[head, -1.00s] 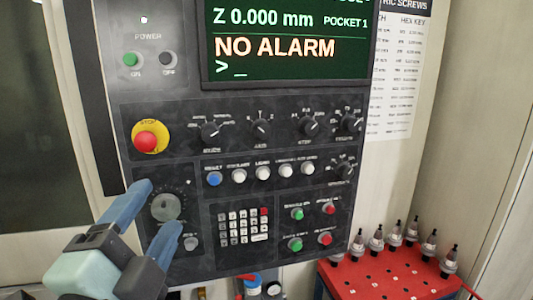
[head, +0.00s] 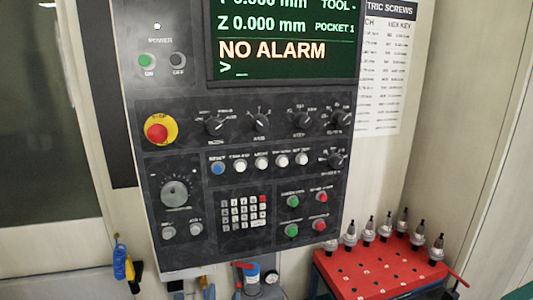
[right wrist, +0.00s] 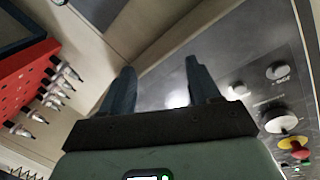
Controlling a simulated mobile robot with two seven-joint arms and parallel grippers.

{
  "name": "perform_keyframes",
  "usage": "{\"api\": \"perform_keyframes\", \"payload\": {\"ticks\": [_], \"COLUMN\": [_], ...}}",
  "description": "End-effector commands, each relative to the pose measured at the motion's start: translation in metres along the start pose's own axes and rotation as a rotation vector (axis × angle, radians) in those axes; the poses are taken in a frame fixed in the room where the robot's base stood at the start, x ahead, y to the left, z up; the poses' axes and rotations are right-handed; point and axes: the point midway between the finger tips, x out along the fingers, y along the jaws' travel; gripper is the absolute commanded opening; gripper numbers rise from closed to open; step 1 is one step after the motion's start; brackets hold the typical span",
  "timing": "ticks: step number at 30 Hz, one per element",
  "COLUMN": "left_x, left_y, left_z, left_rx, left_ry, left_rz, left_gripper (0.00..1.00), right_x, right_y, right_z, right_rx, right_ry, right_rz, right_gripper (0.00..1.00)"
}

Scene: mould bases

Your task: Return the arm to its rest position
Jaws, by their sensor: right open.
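My right gripper (right wrist: 160,78) shows in the right wrist view, its two blue fingers spread apart with nothing between them. It is away from the control panel, whose knobs stand to its right. In the head view I see no gripper clearly. The dark control panel (head: 190,250) there shows its round handwheel dial (head: 174,194) uncovered. The red and yellow stop button (head: 157,132) is at the panel's left, and it also shows in the right wrist view (right wrist: 295,143). The screen (head: 285,50) reads NO ALARM. My left gripper is not in view.
A red tool rack (head: 375,280) with several tool holders stands at the lower right; it also shows in the right wrist view (right wrist: 22,72). A blue coiled hose (head: 121,262) hangs at the lower left. A printed chart (head: 385,85) is on the wall beside the panel.

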Motion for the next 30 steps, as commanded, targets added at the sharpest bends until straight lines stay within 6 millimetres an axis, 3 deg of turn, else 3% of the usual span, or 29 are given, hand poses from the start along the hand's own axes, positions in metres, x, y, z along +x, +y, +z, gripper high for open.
{"api": "perform_keyframes", "payload": {"ticks": [1, 5, 8, 12, 14, 18, 21, 24, 27, 30], "left_x": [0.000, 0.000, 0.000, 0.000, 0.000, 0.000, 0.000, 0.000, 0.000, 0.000], "left_y": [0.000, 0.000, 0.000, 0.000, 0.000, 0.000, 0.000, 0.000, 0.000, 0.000], "left_z": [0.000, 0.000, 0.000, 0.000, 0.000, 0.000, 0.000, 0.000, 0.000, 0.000], "left_rx": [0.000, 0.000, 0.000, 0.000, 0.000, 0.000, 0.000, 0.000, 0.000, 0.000], "left_ry": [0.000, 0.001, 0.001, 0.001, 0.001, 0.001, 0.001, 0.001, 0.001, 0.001], "left_rz": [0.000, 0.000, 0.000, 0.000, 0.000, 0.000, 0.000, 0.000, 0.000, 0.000], "left_gripper": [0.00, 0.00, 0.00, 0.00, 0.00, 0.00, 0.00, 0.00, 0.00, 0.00], "right_x": [0.005, 0.003, -0.014, -0.057, -0.083, -0.158, -0.221, -0.279, -0.323, -0.350], "right_y": [0.036, 0.117, 0.178, 0.259, 0.290, 0.351, 0.380, 0.394, 0.398, 0.398], "right_z": [0.025, 0.083, 0.127, 0.184, 0.207, 0.253, 0.280, 0.298, 0.307, 0.312], "right_rx": [-0.034, -0.090, -0.114, -0.115, -0.105, -0.050, 0.012, 0.082, 0.144, 0.186], "right_ry": [-0.064, -0.234, -0.377, -0.590, -0.686, -0.915, -1.080, -1.223, -1.329, -1.393], "right_rz": [0.033, 0.097, 0.152, 0.236, 0.272, 0.360, 0.416, 0.460, 0.488, 0.503], "right_gripper": [0.62, 0.62, 0.62, 0.62, 0.62, 0.62, 0.62, 0.62, 0.62, 0.62]}}
